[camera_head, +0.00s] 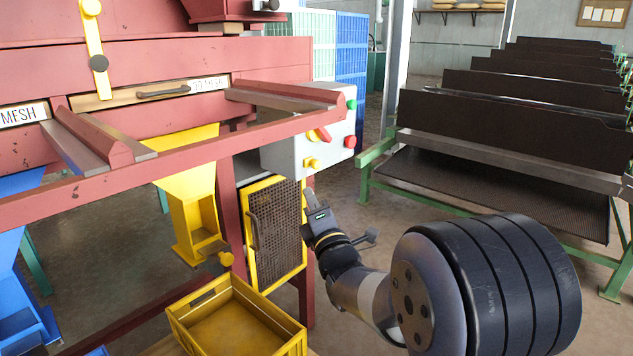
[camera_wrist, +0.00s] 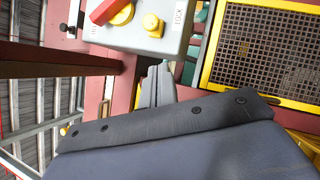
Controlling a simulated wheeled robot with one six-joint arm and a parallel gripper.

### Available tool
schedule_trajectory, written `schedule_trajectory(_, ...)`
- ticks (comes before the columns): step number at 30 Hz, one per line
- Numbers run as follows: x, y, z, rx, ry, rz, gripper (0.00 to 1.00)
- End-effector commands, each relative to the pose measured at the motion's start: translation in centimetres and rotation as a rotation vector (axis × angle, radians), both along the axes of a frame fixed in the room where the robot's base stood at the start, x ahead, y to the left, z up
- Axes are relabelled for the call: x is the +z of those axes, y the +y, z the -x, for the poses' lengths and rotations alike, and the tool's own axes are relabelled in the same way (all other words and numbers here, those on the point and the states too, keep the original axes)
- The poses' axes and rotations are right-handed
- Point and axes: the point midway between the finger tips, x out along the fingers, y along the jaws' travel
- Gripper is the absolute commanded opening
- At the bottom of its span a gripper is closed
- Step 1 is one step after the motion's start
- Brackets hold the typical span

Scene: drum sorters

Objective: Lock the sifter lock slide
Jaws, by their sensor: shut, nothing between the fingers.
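The red sifter frame (camera_head: 190,65) fills the left of the head view. I cannot tell for certain which part is the lock slide. A yellow upright bar (camera_head: 94,40) with a yellow knob on top and a grey knob below is on its front. A grey control box (camera_head: 285,155) with a red switch handle (camera_head: 323,133) hangs at its right end. The box (camera_wrist: 160,35) also shows in the wrist view, with a label that seems to read LOCK. My gripper (camera_head: 311,196) is shut and empty, below the box and beside the yellow mesh guard (camera_head: 262,275).
A yellow crate (camera_head: 180,325) stands low in front of the guard. A yellow chute (camera_head: 186,215) hangs left of it. Green-framed screens (camera_head: 490,150) stand at the right. Open floor lies between them and the sifter.

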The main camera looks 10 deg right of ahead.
Motion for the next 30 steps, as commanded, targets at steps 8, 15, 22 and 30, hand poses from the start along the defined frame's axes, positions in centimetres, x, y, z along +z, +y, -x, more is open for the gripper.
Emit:
schedule_trajectory(8, 1.7, -1.3, -3.6, -0.002, -0.001, 0.001, 0.00)
schedule_trajectory(15, 2.3, -2.1, -4.5, -0.001, 0.001, 0.001, 0.00)
schedule_trajectory(22, 2.4, -2.1, -4.5, 0.000, 0.001, 0.000, 0.00)
schedule_trajectory(30, 1.9, -3.8, -5.7, -0.004, -0.002, 0.000, 0.00)
